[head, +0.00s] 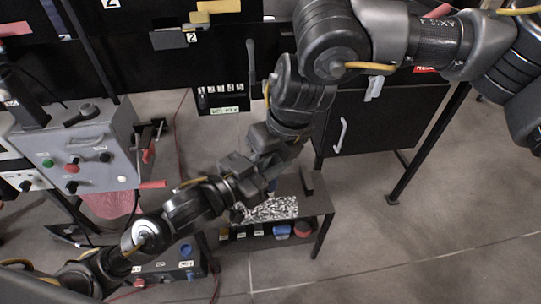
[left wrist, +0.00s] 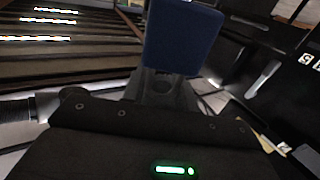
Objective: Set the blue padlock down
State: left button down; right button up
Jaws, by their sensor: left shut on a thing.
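In the left wrist view a dark blue block-like body, the blue padlock (left wrist: 176,38), stands in the jaws of my left gripper (left wrist: 170,80). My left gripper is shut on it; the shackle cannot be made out. In the head view my left arm comes in from the lower left and its hand ends above a small low table (head: 318,206). A small blue patch shows there among the hands, too hidden to identify. My right gripper (head: 266,168) comes down from above and overlaps the left hand. Its fingertips are hidden, so its opening cannot be told.
A black-and-white speckled pad (head: 272,208) lies on the low table. Its lower shelf holds a blue item (head: 282,231) and a red item (head: 303,229). A grey control box (head: 80,148) with knobs is at left. A black cabinet (head: 375,122) stands behind. Floor at right is clear.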

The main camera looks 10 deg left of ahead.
pick_arm(q)
jog(key=c, duration=1)
grip_release()
